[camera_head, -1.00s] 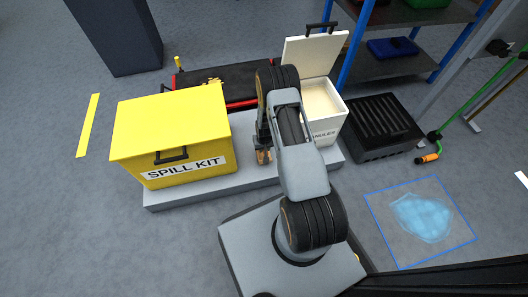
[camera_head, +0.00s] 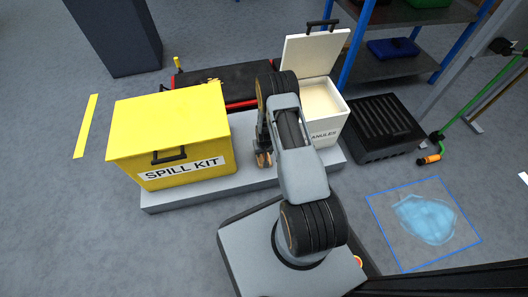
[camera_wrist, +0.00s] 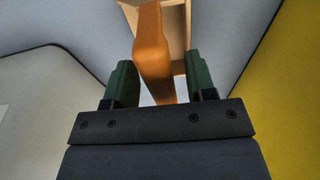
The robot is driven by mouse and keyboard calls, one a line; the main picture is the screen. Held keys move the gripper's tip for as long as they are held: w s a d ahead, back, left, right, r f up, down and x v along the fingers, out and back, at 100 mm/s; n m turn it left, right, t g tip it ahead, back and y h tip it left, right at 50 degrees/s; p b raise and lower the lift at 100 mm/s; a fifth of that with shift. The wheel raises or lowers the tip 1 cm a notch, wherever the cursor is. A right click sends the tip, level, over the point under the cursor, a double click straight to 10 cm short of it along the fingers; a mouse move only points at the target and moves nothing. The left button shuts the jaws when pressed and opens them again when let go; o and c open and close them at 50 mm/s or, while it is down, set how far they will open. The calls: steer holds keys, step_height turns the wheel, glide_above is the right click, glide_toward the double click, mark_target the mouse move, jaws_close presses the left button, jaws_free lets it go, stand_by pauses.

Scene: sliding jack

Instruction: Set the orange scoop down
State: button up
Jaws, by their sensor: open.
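The orange scoop (camera_wrist: 150,45) shows in the wrist view, its handle running between the two green fingers of my gripper (camera_wrist: 163,80). The fingers are open, with a gap on each side of the handle. The scoop's tan, box-like head lies beyond the fingers at the top. In the head view, my gripper (camera_head: 263,158) is low over the grey platform, between the yellow spill kit box (camera_head: 170,130) and the white granules bin (camera_head: 326,125). My arm hides most of the scoop there. I cannot tell exactly how the scoop rests on the platform.
The granules bin's lid stands open. A black slatted crate (camera_head: 382,125) is right of it. A blue liquid patch (camera_head: 425,217) lies inside a blue outline on the floor at right. A blue-framed shelf (camera_head: 400,62) stands behind. The platform's front edge (camera_head: 205,196) is near.

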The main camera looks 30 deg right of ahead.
steer(key=shift+r, duration=0.1)
steer(key=s+a+r+p, duration=0.1)
steer(key=a+r+p, duration=0.15)
steer(key=r, duration=1.35)
steer(key=s+a+r+p, duration=0.2)
steer(key=r+p, duration=0.1)
steer(key=r, duration=1.3)
steer(key=s+a+r+n, duration=0.1)
steer(key=s+a+r, duration=0.1)
steer(key=s+r, duration=0.6)
steer(key=s+a+r+n+t, duration=0.1)
steer(key=s+a+r, duration=0.2)
steer(key=s+r, duration=0.5)
steer(key=shift+a+r, duration=0.15)
steer(key=shift+a, duration=0.1)
